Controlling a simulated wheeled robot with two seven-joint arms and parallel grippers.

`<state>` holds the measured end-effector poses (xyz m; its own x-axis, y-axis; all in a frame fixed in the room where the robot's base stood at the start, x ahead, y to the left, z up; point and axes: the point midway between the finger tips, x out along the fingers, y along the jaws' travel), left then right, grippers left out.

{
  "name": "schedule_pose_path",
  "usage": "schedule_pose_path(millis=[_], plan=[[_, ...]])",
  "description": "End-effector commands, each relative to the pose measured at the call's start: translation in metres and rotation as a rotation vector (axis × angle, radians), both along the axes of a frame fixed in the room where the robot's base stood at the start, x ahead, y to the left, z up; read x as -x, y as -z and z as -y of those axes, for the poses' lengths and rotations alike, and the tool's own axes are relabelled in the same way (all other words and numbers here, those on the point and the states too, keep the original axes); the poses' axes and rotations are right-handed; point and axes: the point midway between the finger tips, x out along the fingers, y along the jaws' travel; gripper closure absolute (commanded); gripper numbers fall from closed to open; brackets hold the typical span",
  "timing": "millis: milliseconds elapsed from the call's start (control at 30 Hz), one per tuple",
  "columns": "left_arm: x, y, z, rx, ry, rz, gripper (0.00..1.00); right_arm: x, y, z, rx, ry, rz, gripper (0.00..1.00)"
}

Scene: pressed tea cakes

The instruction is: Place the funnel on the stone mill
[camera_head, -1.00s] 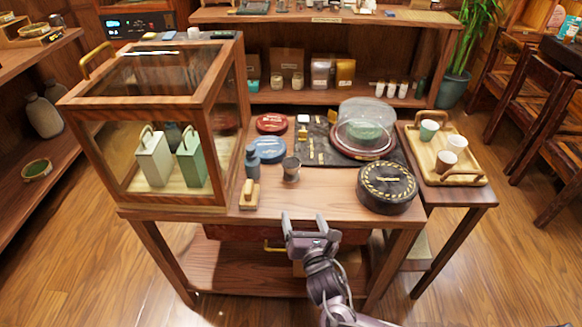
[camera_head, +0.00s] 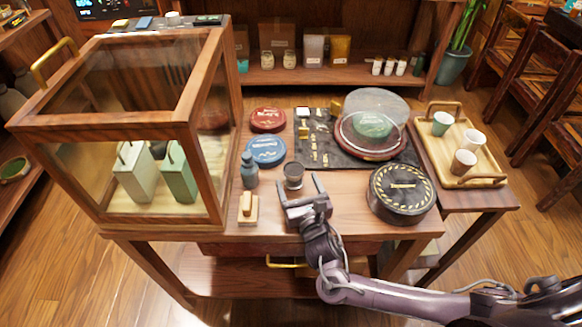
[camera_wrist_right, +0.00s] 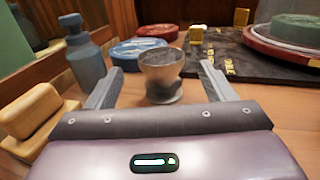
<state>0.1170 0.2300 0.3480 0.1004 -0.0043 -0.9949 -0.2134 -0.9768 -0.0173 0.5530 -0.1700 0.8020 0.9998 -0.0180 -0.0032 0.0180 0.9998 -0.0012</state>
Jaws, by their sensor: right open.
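The funnel looks to be the small dark grey flared cup (camera_head: 293,175) on the table, upright, just beyond my right gripper (camera_head: 301,184). In the right wrist view the funnel (camera_wrist_right: 161,76) stands between and slightly beyond the two open fingertips (camera_wrist_right: 160,70), with nothing held. The stone mill appears to be the dark round block with yellow dashes on its top (camera_head: 402,192), to the right of my right gripper near the table's right edge. It is not visible in the right wrist view. My left gripper is not in view.
A blue-grey bottle (camera_head: 249,170) and a wooden-handled block (camera_head: 247,209) stand left of the funnel. Red (camera_head: 268,119) and blue (camera_head: 266,152) discs lie behind. A glass dome (camera_head: 376,112) sits at back right, and a glass cabinet (camera_head: 118,128) at left. Bare table lies between funnel and mill.

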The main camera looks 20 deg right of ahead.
Motion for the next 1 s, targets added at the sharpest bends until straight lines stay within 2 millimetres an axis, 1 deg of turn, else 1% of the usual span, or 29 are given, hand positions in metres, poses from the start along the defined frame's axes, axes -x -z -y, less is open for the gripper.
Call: schedule_pose_path(millis=[300,500,633,833,867,1000], plan=[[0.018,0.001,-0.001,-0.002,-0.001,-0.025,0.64,-0.037,-0.001,0.002,0.000,0.002,0.002,0.24],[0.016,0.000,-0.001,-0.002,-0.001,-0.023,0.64,-0.067,0.000,0.003,-0.001,0.001,0.002,0.24],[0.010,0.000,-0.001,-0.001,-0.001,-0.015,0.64,-0.075,0.001,0.003,-0.001,0.000,0.001,0.24],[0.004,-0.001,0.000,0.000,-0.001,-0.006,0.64,-0.075,0.001,0.003,-0.001,0.000,0.000,0.24],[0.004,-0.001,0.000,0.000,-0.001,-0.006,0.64,-0.075,0.001,0.003,-0.001,0.000,0.000,0.26],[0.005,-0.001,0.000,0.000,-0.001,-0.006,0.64,-0.075,0.001,0.003,-0.001,0.000,0.000,0.45]])
